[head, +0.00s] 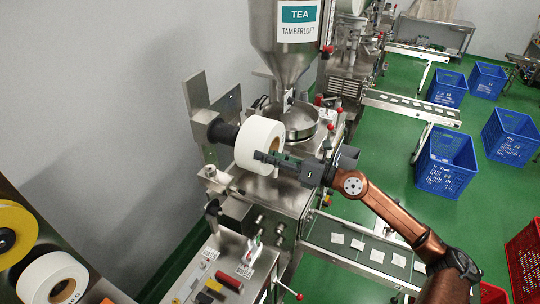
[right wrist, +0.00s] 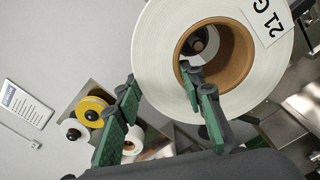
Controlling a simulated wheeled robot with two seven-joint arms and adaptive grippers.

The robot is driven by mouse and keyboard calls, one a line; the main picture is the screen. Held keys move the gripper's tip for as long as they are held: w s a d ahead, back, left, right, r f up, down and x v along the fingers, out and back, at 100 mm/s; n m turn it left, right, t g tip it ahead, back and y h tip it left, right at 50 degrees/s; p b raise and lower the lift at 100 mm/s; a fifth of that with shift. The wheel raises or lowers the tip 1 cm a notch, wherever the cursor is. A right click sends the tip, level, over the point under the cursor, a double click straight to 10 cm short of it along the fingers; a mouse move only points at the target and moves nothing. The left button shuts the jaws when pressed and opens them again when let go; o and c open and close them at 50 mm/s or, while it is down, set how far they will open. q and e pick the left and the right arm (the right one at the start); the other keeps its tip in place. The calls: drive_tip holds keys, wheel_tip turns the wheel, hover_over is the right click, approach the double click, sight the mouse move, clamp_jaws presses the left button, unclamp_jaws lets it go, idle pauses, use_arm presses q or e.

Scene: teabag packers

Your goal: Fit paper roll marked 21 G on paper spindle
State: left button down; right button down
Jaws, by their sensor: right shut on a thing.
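The white paper roll (head: 260,143) has a brown core and is held up beside the paper spindle (head: 222,132), a dark hub on a metal bracket. In the right wrist view the roll (right wrist: 160,50) carries the label 21 G (right wrist: 268,18). My right gripper (head: 268,158) is shut on the roll's wall. In the right wrist view one finger of the gripper (right wrist: 158,75) is inside the core, the other outside the rim. A dark, reddish round end (right wrist: 199,40) shows through the core, off its centre. I cannot tell whether the spindle enters the core. My left gripper is not in view.
A tea hopper (head: 285,35) and steel bowl (head: 300,122) stand right behind the roll. A yellow roll (head: 18,222) and another white roll (head: 52,280) sit at lower left. Blue crates (head: 447,170) stand on the green floor at right.

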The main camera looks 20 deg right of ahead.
sight(246, 147)
drive_tip(key=shift+r+p+x, duration=0.2)
drive_tip(key=shift+p+x, duration=1.55)
drive_tip(key=shift+x, duration=2.05)
drive_tip(key=shift+p+x, duration=0.65)
drive_tip(key=shift+x, duration=1.2)
drive_tip(key=c, duration=1.6)
unclamp_jaws()
drive_tip(key=o, duration=0.4)
drive_tip(key=shift+f, duration=0.1)
drive_tip(key=shift+s+d+f, duration=0.15)
drive_tip(key=shift+d+f, duration=0.05)
drive_tip(key=shift+f, duration=0.1)
drive_tip(key=v, duration=1.1)
drive_tip(key=shift+s+d+r, duration=0.1)
drive_tip(key=shift+s+r, duration=0.15)
drive_tip(key=shift+r, duration=0.05)
